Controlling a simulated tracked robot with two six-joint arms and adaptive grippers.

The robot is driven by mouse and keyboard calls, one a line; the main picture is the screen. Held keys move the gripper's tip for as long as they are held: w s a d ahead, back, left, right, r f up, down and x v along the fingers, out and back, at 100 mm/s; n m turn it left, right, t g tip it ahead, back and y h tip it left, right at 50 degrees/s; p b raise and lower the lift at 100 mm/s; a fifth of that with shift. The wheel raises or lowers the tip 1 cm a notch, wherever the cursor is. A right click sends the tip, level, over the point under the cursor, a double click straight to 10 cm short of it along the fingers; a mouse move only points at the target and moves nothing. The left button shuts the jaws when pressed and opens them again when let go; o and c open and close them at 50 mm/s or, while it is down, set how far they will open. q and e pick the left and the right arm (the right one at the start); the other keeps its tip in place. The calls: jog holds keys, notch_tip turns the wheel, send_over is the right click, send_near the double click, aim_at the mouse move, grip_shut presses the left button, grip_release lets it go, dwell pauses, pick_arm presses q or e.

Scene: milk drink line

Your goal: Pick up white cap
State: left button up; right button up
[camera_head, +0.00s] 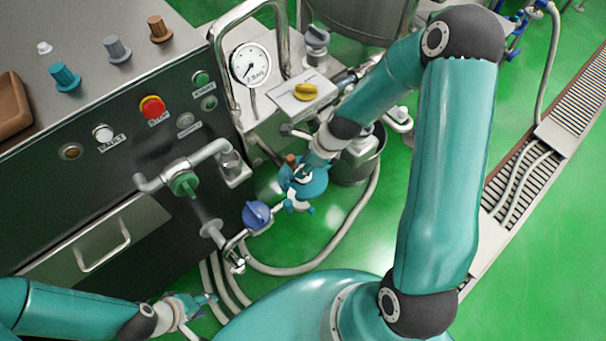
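The small white cap (44,47) stands on the flat top of the machine at the upper left, apart from both grippers. Beside it on the same top stand a teal cap (65,77), a grey cap (117,49) and a brown cap (159,28). My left gripper (207,304) is low at the bottom left, in front of the machine and far from the white cap. My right gripper (298,207) points down near the middle, beside the pipes. Both grippers are small here, and I cannot tell their finger opening.
A brown tray (14,108) lies at the left edge of the machine top. Hoses and a blue valve (256,214) crowd the front. Green floor is open at right.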

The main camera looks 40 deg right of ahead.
jog(key=shift+x, duration=0.85)
jog(key=shift+r, duration=0.1)
grip_shut()
jog(key=shift+r, duration=0.1)
